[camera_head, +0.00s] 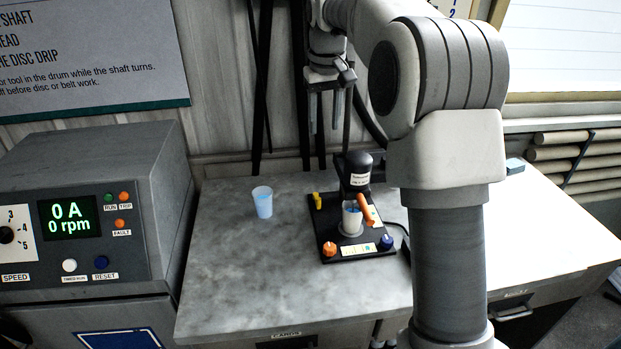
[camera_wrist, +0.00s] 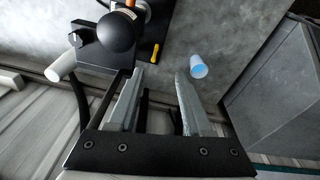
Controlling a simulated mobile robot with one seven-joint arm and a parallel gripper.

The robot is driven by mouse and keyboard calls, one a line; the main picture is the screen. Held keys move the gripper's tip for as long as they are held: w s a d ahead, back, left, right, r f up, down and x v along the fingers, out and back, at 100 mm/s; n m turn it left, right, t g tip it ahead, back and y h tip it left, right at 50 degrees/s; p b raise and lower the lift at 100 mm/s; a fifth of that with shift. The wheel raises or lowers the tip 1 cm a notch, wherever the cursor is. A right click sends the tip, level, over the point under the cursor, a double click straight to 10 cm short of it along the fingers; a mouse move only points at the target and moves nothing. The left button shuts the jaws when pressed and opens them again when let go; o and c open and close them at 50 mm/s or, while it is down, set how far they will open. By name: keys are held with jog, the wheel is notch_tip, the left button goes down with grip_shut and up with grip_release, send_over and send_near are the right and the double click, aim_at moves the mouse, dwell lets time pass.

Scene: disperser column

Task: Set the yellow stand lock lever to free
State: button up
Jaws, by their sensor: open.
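The yellow stand lock lever (camera_head: 317,201) is a small piece at the back left of the black stand base (camera_head: 345,254). It also shows in the wrist view as a short yellow bar (camera_wrist: 155,53), just beyond my fingertips. My gripper (camera_wrist: 158,75) is open and empty, its two grey fingers spread apart. In the head view, my gripper (camera_head: 326,122) points down above and behind the stand, apart from the lever. The stand's black rounded head (camera_head: 353,170) rises beside the lever. Any free or lock marking is too small to read.
A pale blue cup (camera_head: 262,203) stands left of the stand. On the stand are a white cup (camera_head: 352,218), an orange handle (camera_head: 366,208), an orange knob (camera_head: 329,249) and a blue knob (camera_head: 385,242). A grey control box (camera_head: 90,190) stands left, reading 0 rpm. The front-left bench is clear.

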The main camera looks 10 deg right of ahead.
jog(key=w+f+g, duration=0.2)
jog(key=w+f, duration=0.7)
jog(key=f, duration=1.9)
jog(key=shift+s+d+f, duration=0.1)
jog(key=shift+s+d, duration=0.05)
jog(key=shift+d, duration=0.2)
grip_shut()
